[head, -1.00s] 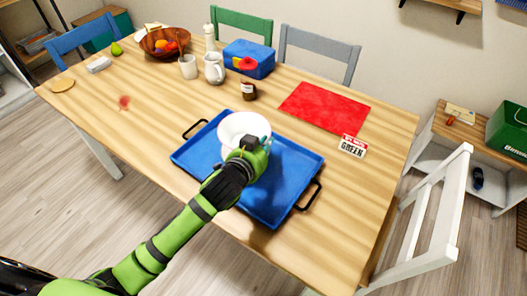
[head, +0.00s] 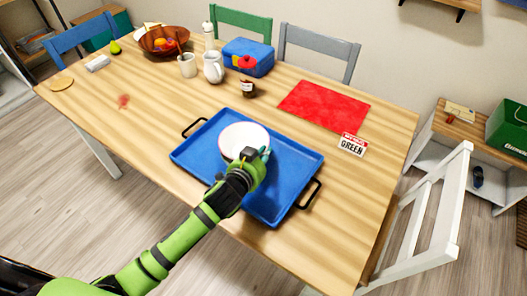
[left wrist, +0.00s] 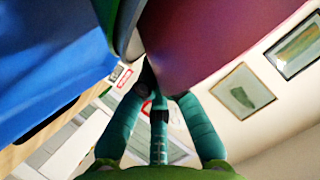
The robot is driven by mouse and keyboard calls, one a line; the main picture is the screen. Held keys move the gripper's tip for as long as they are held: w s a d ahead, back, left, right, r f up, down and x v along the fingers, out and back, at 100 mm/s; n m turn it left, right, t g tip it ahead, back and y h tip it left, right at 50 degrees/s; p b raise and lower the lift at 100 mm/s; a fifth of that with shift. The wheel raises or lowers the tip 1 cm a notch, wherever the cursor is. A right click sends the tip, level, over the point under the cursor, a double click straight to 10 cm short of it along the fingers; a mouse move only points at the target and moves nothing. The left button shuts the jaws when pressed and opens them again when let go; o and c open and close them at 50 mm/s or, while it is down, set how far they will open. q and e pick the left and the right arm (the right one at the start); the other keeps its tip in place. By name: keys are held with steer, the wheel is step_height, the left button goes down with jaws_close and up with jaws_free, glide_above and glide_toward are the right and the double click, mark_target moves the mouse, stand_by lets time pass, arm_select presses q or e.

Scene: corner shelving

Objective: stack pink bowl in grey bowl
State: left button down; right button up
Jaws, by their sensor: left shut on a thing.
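A bowl (head: 242,138), white inside with a pinkish rim, sits over the blue tray (head: 205,157) in the head view. My left gripper (head: 262,157) is shut on its near right rim. In the left wrist view, the pink bowl's outer wall (left wrist: 215,35) fills the top, against the teal fingers of my left gripper (left wrist: 155,85). A narrow grey edge (left wrist: 130,25) lies between the pink wall and the blue tray; I cannot tell for sure that it is the grey bowl. No separate grey bowl shows in the head view; it may be hidden below. My right gripper is not in view.
Around the tray, bare table top (head: 150,115) is free on the left. A red mat (head: 323,106) and a small sign (head: 352,144) lie to the right. A jar (head: 248,89), a white pitcher (head: 213,68) and a brown fruit bowl (head: 165,42) stand farther back.

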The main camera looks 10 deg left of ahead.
arm_select(q)
steer(key=c, duration=1.7)
jaws_free()
steer(key=shift+f, duration=0.15)
steer(key=shift+r+p, duration=0.3)
steer(key=shift+r, duration=0.2)
steer(key=v, duration=1.2)
steer(key=shift+r+b, duration=0.1)
steer(key=shift+b, duration=0.2)
